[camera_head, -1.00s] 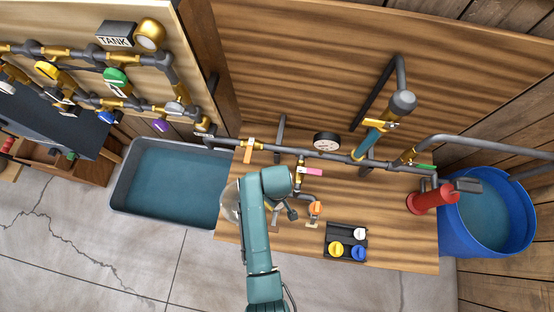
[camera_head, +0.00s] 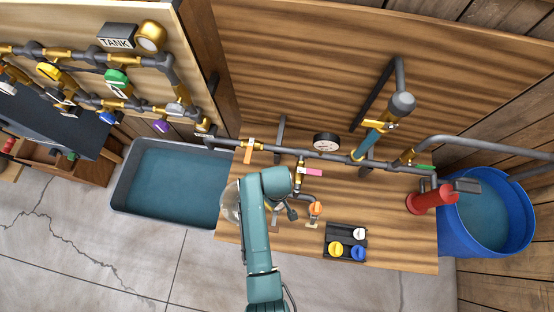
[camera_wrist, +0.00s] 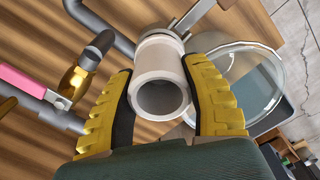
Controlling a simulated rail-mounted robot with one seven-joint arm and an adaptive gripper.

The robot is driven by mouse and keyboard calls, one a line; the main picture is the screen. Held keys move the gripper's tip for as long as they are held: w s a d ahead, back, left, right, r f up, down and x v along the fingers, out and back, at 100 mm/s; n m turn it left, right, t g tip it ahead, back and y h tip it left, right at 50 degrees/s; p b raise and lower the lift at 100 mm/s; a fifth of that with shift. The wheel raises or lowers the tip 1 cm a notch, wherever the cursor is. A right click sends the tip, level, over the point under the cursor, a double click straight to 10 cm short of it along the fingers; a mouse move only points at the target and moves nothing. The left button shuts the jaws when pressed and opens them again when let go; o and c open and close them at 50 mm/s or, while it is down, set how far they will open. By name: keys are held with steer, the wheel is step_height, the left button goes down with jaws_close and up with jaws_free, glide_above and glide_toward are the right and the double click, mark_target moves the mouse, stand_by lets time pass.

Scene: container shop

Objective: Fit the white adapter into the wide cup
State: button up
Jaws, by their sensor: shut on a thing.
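The white adapter (camera_wrist: 158,85) is a short, thick ring-ended tube in the wrist view. My gripper (camera_wrist: 165,70) is shut on it, with a ridged yellow finger on each side and the tube's open mouth facing the camera. A clear, wide, round vessel (camera_wrist: 262,75), which looks like the wide cup, is behind and to the right of the adapter. Part of it also shows left of my arm in the head view (camera_head: 229,202). The adapter and fingertips are hidden by my arm in the head view. I cannot tell whether the adapter touches the vessel.
A pipe run with a pink-handled valve (camera_head: 312,172) and an orange-topped fitting (camera_head: 315,208) stands close right of my arm. A dark tray (camera_head: 331,240) holds white, yellow and blue caps. A water tank (camera_head: 120,190) is at left and a blue barrel (camera_head: 519,240) at right.

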steer(key=shift+f, duration=0.15)
steer(key=shift+f+b, duration=0.3)
steer(key=shift+f, duration=0.05)
steer(key=shift+f, duration=0.1)
steer(key=o, duration=1.2)
step_height(320, 180, up, 12)
steer(key=shift+r, duration=0.1)
